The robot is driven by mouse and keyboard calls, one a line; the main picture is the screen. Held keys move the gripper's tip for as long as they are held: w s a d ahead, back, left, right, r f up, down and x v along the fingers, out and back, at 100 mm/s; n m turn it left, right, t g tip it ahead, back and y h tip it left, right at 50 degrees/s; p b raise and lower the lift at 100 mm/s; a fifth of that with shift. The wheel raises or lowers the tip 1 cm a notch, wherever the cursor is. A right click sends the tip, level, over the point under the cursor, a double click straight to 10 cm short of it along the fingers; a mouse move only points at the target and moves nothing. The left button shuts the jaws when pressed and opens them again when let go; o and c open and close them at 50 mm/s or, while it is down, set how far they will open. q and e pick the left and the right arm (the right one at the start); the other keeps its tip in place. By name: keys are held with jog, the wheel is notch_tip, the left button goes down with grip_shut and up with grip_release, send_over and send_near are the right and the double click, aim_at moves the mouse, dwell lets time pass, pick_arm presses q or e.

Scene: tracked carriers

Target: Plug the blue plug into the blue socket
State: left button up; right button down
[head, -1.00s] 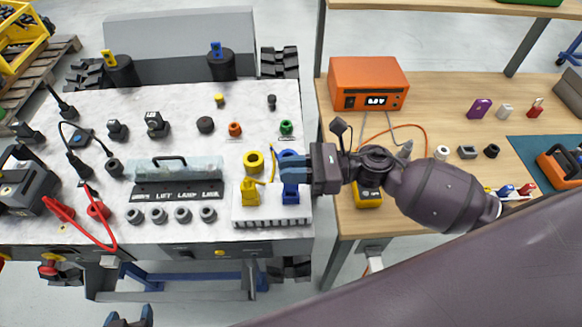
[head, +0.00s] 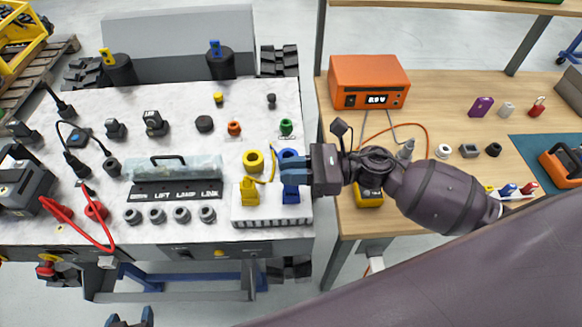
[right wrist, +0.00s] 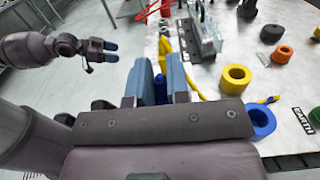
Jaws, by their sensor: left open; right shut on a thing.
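The blue plug (head: 291,196) stands upright at the right end of a white rack (head: 272,222) at the bench's front right. My right gripper (head: 292,176) is shut on its upper part, coming from the right. In the right wrist view the blue plug (right wrist: 161,90) shows between the fingers, mostly hidden. The blue socket (head: 288,154), a ring, lies just behind the gripper, partly covered; it also shows in the right wrist view (right wrist: 262,121). My left gripper (head: 130,318) is open and empty at the bottom edge, away from the plug.
A yellow plug (head: 249,190) stands beside the blue one on the rack, with a yellow ring socket (head: 253,161) behind it. A clear-covered block (head: 175,168) and several grey sockets lie left. An orange meter (head: 368,80) stands on the wooden table at right.

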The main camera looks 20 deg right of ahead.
pick_arm(q)
jog(key=shift+s+f, duration=0.15)
jog(key=shift+f, duration=0.1)
pick_arm(e)
jog(key=shift+f, duration=0.2)
pick_arm(q)
jog(key=shift+s+f, duration=0.15)
jog(key=shift+f, duration=0.1)
pick_arm(e)
jog(key=shift+f, duration=0.2)
pick_arm(q)
jog(key=shift+f+b, duration=0.3)
jog(key=shift+b, duration=0.15)
pick_arm(e)
jog(key=shift+f, duration=0.3)
pick_arm(q)
jog(key=shift+r, duration=0.1)
jog(key=shift+s+f, duration=0.2)
jog(key=shift+f, duration=0.15)
jog(key=shift+w+f+b, duration=0.15)
jog(key=shift+f+b, duration=0.1)
jog(key=shift+b, duration=0.15)
pick_arm(e)
jog(key=shift+f, duration=0.3)
jog(key=c, duration=1)
grip_release()
